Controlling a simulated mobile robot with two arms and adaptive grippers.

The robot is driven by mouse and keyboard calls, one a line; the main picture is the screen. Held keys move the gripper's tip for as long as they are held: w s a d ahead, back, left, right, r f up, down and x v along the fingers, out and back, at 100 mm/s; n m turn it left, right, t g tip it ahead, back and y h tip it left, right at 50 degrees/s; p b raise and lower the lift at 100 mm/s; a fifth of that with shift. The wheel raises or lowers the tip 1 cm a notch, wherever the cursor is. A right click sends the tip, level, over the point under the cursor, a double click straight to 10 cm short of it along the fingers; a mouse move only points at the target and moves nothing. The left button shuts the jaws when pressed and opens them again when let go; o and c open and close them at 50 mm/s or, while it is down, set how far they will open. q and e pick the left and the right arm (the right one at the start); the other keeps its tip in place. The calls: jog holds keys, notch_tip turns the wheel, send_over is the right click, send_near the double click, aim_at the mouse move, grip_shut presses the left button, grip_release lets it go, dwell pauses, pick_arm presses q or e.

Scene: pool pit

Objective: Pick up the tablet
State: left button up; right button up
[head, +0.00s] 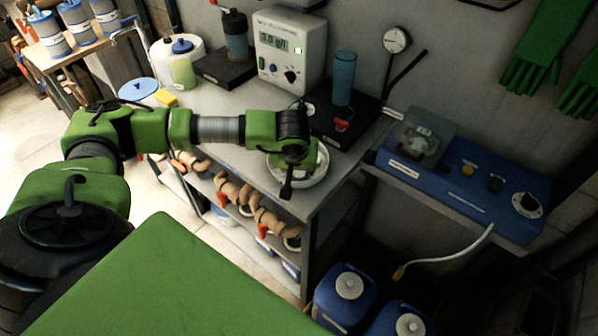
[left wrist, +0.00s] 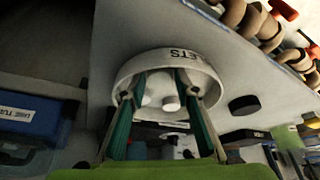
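A white dish (head: 322,172) stands near the front corner of the grey bench. It also shows in the left wrist view (left wrist: 203,55), with lettering ending in "LETS" on its wall. White tablets (left wrist: 171,103) lie inside it; the arm hides them in the head view. My left gripper (head: 288,186) is over the dish and points down. In the left wrist view its two fingers (left wrist: 160,88) are apart, reaching into the dish with tablets visible between them. I cannot tell whether either finger touches a tablet. My right gripper is in neither view.
Behind the dish are a black plate with a blue cylinder (head: 343,78) and a white meter box (head: 290,48). A blue control unit (head: 465,185) is to the right. Valved pipes (head: 235,190) sit on the shelf below.

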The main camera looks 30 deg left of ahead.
pick_arm(q)
jog(key=c, duration=0.6)
jog(key=shift+r, duration=0.15)
